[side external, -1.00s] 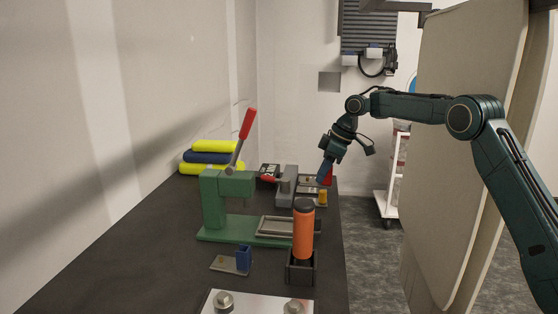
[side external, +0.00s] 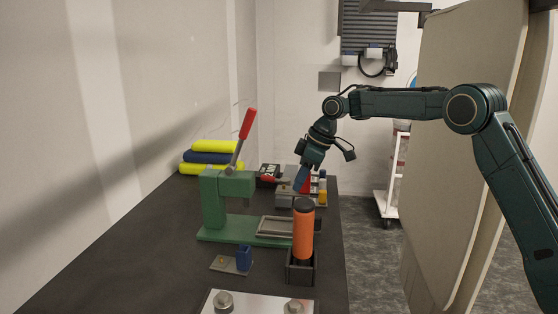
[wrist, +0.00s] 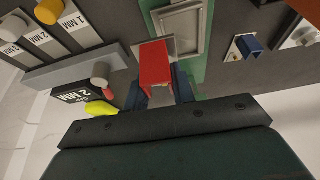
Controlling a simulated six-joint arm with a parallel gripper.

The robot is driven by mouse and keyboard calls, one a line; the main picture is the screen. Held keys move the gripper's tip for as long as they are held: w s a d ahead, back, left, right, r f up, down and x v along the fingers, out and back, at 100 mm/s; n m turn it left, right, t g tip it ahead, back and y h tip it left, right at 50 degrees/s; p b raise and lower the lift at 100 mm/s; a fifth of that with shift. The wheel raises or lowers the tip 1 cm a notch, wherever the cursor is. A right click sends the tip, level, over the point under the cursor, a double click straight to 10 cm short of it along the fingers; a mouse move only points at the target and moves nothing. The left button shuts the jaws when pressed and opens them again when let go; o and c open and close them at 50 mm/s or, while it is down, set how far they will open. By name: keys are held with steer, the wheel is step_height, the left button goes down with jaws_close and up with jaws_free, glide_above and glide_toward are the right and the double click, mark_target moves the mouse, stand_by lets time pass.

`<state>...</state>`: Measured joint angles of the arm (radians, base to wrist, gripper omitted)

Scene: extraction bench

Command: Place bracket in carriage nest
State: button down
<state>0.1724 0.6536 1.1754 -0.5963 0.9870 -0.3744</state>
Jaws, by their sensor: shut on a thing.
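My gripper (wrist: 160,92) is shut on a red block-like piece, which I take as the bracket (wrist: 155,64), with its blue fingers on either side. In the side external view my gripper (side external: 302,180) is tilted down over the bench behind the orange cylinder. The red piece (side external: 314,186) shows beside the fingers, partly hidden. A shallow grey rimmed tray, likely the carriage nest (wrist: 182,34), lies on the green press base beyond the red piece in the wrist view. It also shows in the side view (side external: 262,226), left of the orange cylinder. The red piece is apart from it.
A green press (side external: 212,200) with a red-tipped lever stands left of the tray. An orange cylinder (side external: 303,235) stands upright in a dark holder. A blue piece (side external: 244,259) sits on a small plate in front. Labelled gauge cards (wrist: 72,22) with cylinders lie at upper left in the wrist view.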

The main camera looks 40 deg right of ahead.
glide_above(281, 226)
steer(key=s+d, duration=0.1)
steer(key=shift+s+f, duration=0.2)
steer(key=shift+f, duration=3.7)
steer(key=shift+f, duration=0.15)
steer(key=c, duration=1.2)
jaws_free()
steer(key=shift+o, duration=0.2)
steer(key=shift+d, duration=0.1)
steer(key=v, duration=1.2)
steer(key=shift+r, duration=0.25)
steer(key=shift+w, duration=0.1)
